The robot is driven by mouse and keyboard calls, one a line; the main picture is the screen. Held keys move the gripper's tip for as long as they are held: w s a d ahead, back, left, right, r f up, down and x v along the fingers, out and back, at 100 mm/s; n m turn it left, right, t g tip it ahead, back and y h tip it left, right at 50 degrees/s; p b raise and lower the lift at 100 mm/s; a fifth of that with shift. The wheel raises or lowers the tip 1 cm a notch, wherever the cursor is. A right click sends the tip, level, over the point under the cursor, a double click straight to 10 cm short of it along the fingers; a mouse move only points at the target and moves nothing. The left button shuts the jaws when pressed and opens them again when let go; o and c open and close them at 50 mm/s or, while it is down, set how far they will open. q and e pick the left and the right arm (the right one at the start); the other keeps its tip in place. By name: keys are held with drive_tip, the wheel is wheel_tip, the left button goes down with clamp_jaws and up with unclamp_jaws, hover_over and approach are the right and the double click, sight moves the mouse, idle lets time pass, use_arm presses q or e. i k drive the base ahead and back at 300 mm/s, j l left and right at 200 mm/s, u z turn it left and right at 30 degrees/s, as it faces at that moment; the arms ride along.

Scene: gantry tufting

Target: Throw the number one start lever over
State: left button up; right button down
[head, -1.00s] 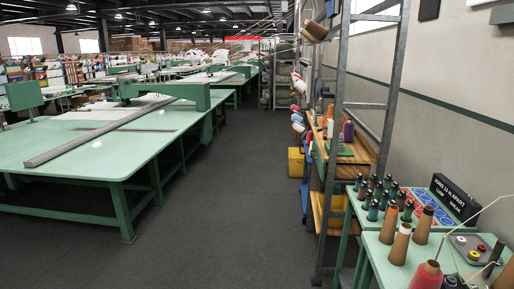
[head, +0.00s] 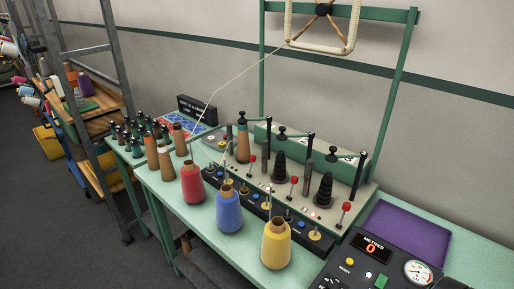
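A winding machine (head: 318,205) stands on the green bench. Along its front are three levers with red knobs: a left one (head: 251,159), a middle one (head: 294,181) and a right one (head: 346,207). All three stand roughly upright. I cannot read a number on any of them, so I cannot tell which is number one. Black spindles stand behind them, and a brown cone (head: 243,145) sits at the left station. Neither of my grippers is in view.
A red cone (head: 192,184), a blue cone (head: 229,210) and a yellow cone (head: 276,245) stand along the bench's front edge, before the levers. A metre box with a gauge (head: 418,272) and a purple tray (head: 405,235) lie at right. A thread runs up to an overhead frame (head: 290,20).

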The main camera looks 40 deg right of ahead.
sight(253, 158)
drive_tip(key=k+z, duration=0.1)
drive_tip(key=z, duration=0.95)
